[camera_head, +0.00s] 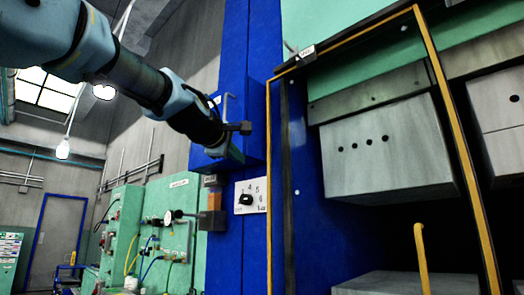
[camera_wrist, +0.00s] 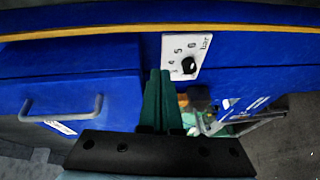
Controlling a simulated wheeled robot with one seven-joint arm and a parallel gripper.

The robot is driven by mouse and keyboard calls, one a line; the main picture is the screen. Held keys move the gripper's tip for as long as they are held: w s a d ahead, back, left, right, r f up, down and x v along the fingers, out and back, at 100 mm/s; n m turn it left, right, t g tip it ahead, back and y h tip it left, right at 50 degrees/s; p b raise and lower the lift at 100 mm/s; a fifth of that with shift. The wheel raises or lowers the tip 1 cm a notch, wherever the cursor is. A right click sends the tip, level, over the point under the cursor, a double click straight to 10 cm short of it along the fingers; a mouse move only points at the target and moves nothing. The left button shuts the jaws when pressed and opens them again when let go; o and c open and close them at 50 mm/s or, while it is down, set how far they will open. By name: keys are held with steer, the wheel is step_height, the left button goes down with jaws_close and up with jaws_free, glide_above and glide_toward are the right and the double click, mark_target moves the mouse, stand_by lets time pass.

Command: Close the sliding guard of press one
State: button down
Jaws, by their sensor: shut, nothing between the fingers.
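The guard of the press shows in the head view as a tall yellow-edged frame (camera_head: 447,100) with a dark top rail. I cannot tell whether a clear pane fills it. A yellow upright bar (camera_head: 421,262), perhaps its handle, stands low inside the frame. Behind it is the grey press block (camera_head: 385,152). My gripper (camera_head: 236,155) is left of the frame, in front of the blue column, apart from the yellow bar. In the wrist view its green fingers (camera_wrist: 160,74) are together and empty. A yellow edge (camera_wrist: 100,32) crosses the top of that view.
A blue box with a grey handle (camera_head: 228,106) is close beside my gripper; the handle (camera_wrist: 64,110) also shows in the wrist view. A numbered dial (camera_head: 246,199) and an amber-and-grey unit (camera_head: 212,210) sit below. A green panel with gauges and hoses (camera_head: 165,225) stands at left.

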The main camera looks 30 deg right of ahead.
steer(key=h, duration=0.2)
glide_toward(261, 147)
steer(key=shift+n, duration=0.3)
steer(key=w+d, duration=0.1)
steer(key=d, duration=0.1)
steer(key=d+p, duration=0.1)
steer(key=d, duration=0.1)
steer(key=w+d+f+p, duration=0.1)
steer(key=d, duration=0.1)
steer(key=shift+w+d, duration=0.2)
steer(key=shift+w, duration=0.15)
steer(key=shift+s, duration=0.15)
